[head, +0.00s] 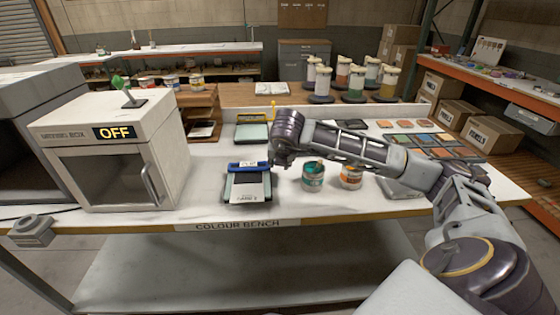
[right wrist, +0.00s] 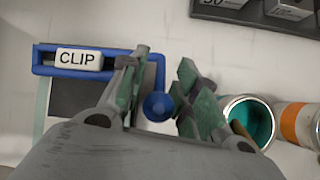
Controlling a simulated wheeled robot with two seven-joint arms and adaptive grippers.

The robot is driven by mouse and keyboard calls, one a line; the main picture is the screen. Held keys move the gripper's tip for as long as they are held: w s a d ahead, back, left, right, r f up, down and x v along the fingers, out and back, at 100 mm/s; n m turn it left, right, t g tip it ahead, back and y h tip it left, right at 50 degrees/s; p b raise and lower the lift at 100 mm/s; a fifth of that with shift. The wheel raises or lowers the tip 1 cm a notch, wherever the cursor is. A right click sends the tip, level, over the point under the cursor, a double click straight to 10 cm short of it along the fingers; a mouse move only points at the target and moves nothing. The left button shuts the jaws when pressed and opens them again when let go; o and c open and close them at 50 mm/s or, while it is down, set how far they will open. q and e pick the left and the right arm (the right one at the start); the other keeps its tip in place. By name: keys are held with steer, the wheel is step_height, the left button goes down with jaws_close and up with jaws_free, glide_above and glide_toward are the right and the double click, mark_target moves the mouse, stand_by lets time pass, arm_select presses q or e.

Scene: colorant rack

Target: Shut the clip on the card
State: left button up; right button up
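The blue clip (head: 236,167) with a white CLIP label lies across the far end of a dark board (head: 230,190) on the bench. The card (head: 250,188), pale with print, lies on the board in front of it. In the right wrist view the clip (right wrist: 101,51) runs to the right and down to a round blue knob (right wrist: 158,107). My right gripper (right wrist: 160,88) is open above the knob, which shows between its green-padded fingers, with gaps visible. Whether the clip is fully down on the card cannot be told. My left gripper is not in view.
A teal-filled can (head: 313,178) and an orange-labelled can (head: 350,178) stand right of the board, close to my right arm. A white box oven (head: 110,150) reading OFF stands at the left. Colour tiles (head: 440,140) lie at the right. Bare bench shows between oven and board.

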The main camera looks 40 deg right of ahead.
steer(key=v, duration=1.1)
steer(key=shift+s+r, duration=0.3)
steer(key=shift+a, duration=0.15)
